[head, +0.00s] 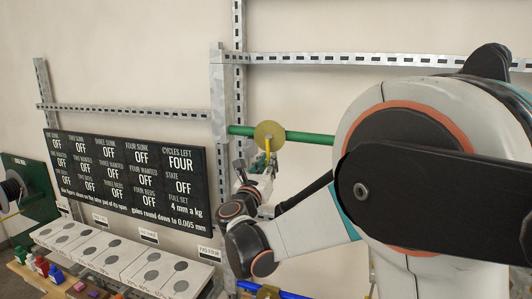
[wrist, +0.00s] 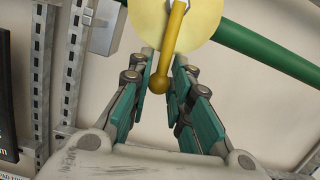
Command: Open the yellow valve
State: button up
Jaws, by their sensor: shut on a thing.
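The yellow valve has a round yellow disc (head: 269,134) on a green pipe (head: 310,138). Its yellow lever (head: 267,145) hangs down from the disc, across the pipe's line. In the wrist view the lever (wrist: 174,35) ends in a round knob (wrist: 158,84) between my fingers. My gripper (head: 262,164) is at the lower part of the lever, below the pipe. It also shows in the wrist view (wrist: 164,62), its teal-padded fingers on either side of the lever, shut on it. The pads' contact is partly hidden behind the knob.
Slotted metal uprights (head: 221,100) and rails frame the wall behind. A black status board (head: 125,180) hangs at left, above white boxes (head: 125,255) with dark round spots. A blue pipe (head: 262,292) shows at the bottom. My arm covers the right side.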

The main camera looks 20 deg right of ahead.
jog(key=shift+s+d+n, duration=0.25)
jog(key=shift+d+n, duration=0.05)
jog(key=shift+n, duration=0.3)
jog(key=shift+s+d+r+n+t+y, duration=0.2)
jog(key=shift+d+n, duration=0.1)
jog(key=shift+n, duration=0.3)
jog(key=shift+s+d+r+n+t+y, duration=0.1)
jog(key=shift+s+d+n+y, duration=0.15)
jog(key=shift+n, duration=0.35)
jog(key=shift+s+d+r+n+y, duration=0.15)
jog(key=shift+d+n+y, duration=0.1)
jog(key=shift+n, duration=0.45)
jog(key=shift+s+d+r+n+y, duration=0.15)
jog(key=shift+d+n, duration=0.1)
jog(key=shift+n, duration=0.45)
